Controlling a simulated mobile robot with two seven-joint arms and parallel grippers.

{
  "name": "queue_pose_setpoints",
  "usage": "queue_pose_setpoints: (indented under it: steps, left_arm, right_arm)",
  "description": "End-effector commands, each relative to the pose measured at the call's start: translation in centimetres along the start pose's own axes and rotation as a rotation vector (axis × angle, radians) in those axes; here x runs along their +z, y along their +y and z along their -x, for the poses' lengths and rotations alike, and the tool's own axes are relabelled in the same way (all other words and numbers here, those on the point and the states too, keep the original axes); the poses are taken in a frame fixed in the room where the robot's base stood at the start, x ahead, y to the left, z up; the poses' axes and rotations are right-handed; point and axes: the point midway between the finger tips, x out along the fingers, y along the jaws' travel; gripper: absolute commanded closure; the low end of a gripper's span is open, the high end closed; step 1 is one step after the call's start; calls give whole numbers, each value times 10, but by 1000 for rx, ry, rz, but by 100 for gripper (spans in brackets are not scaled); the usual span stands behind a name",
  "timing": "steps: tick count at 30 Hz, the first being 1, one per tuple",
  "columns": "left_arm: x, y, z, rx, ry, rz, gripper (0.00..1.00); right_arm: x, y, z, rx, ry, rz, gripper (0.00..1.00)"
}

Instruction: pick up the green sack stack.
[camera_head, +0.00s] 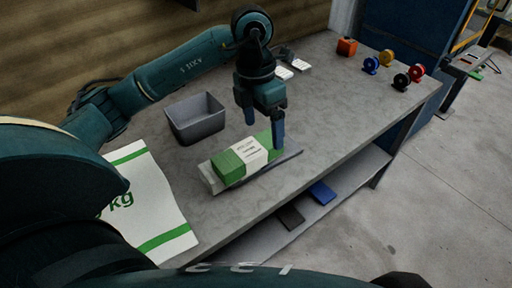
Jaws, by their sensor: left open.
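The green sack stack (229,167) is a green bundle with a white printed band around its middle. It lies on a flat grey tray or board (208,178) near the front edge of the grey table. My left gripper (264,131) points down over the right part of the stack, with its two fingers apart on either side of the stack's far end. It is open; whether a finger touches the stack I cannot tell. My right gripper is not in view.
A grey open bin (195,125) stands behind the stack. A white sack with green stripes (150,205) lies at left. A lower shelf holds a blue item (322,193).

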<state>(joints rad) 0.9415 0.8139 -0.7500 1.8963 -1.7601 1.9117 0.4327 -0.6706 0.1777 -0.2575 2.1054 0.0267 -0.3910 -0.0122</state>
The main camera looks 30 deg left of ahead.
Motion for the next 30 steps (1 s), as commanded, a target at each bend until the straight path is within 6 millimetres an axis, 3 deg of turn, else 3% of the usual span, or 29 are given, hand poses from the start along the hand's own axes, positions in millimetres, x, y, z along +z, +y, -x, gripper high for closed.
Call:
queue_pose_setpoints:
  steps: [1,5,15,23,30]
  left_arm:
    - [-2,14,10,66,8,26,15]
    - [-8,31,14,145,28,62,15]
    - [-11,40,-44,148,31,62,15]
    - [-13,44,-63,147,28,61,15]
    - [-20,50,-97,145,29,61,15]
  right_arm:
    - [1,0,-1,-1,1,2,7]
    - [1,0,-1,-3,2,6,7]
    - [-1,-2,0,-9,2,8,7]
    - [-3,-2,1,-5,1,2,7]
    - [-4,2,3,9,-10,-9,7]
